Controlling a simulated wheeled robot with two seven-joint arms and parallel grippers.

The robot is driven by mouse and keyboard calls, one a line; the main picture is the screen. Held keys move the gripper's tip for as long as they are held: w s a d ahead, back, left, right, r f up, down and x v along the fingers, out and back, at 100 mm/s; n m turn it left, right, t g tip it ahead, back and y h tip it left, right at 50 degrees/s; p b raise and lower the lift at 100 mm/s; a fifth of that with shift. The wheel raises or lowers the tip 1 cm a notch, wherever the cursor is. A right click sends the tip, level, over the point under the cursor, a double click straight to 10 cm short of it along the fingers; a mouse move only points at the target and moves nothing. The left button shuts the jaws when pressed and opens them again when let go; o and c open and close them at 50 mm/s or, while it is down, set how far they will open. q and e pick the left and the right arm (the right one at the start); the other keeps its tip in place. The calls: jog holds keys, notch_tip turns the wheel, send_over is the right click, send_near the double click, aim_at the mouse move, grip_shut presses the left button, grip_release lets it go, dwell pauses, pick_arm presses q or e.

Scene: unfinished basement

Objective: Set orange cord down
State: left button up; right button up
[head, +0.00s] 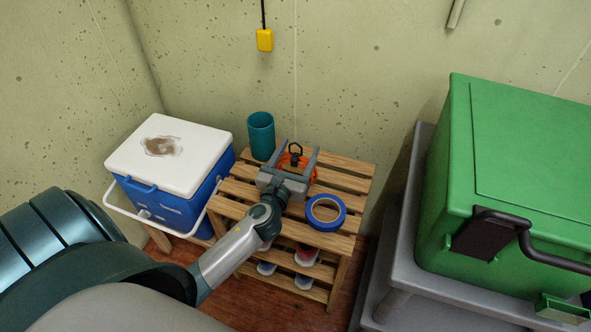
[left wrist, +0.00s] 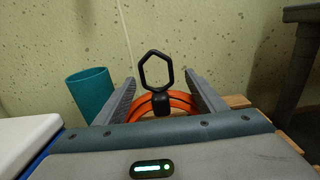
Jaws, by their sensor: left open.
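The orange cord (head: 284,166) is a coiled bundle with a black hexagonal hanger on top. It rests on the top of the wooden slatted rack (head: 345,170). It also shows in the left wrist view (left wrist: 178,99), with the hanger upright above it. My left gripper (head: 299,150) is open, with one finger on each side of the cord. In the left wrist view the fingers (left wrist: 162,92) stand apart from the hanger, with gaps on both sides. The lower part of the coil is hidden behind my gripper body. My right gripper is not in view.
A teal cup (head: 261,136) stands at the rack's back left, and a blue tape roll (head: 326,212) lies to the right. A blue and white cooler (head: 170,155) is on the left. A green case (head: 520,180) sits on a grey table (head: 405,215) at right.

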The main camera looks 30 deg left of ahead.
pick_arm(q)
jog(key=shift+x, duration=0.85)
grip_shut()
